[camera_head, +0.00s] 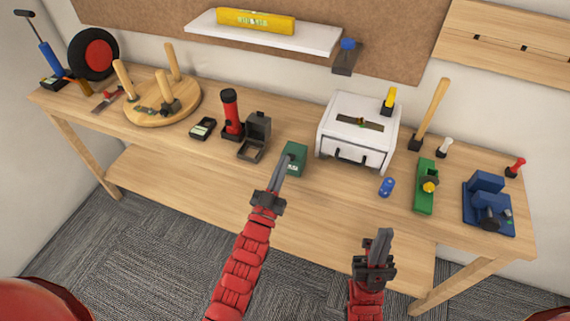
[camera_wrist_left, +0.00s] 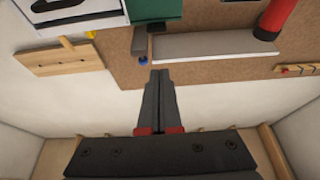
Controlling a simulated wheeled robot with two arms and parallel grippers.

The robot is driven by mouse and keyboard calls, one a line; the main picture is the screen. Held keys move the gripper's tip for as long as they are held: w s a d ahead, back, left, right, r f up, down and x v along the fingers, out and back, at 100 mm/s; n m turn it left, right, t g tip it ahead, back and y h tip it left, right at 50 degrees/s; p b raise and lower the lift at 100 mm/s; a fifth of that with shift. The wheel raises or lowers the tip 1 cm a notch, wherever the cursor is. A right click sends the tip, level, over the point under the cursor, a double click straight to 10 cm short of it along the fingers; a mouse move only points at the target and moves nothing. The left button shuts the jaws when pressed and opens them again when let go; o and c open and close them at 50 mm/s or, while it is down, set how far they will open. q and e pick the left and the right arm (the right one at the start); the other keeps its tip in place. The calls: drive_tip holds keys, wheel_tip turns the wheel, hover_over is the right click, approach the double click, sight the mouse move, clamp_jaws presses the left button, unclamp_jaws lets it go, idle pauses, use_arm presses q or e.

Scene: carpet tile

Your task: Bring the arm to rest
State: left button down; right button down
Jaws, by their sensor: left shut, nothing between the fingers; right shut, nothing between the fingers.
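My left gripper (camera_head: 283,172) is shut and empty. In the head view its fingertips show in front of a small green box (camera_head: 293,157) on the workbench (camera_head: 150,140); I cannot tell whether they touch it. The left wrist view shows the same closed fingers (camera_wrist_left: 160,80) at the centre, with nothing between them. My right gripper (camera_head: 382,240) is shut and empty, pointing up in front of the bench's front edge at the right.
A white box-shaped case (camera_head: 352,150), a blue can (camera_head: 387,187), a green tool (camera_head: 425,190) and a blue vise (camera_head: 487,210) stand to the right. A red flashlight (camera_head: 231,115) and a round wooden stand (camera_head: 185,108) are left. Carpet (camera_head: 130,250) in front is clear.

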use_arm(q)
drive_tip(key=b+v, duration=0.1)
drive_tip(key=v, duration=0.5)
drive_tip(key=shift+s+b, duration=0.3)
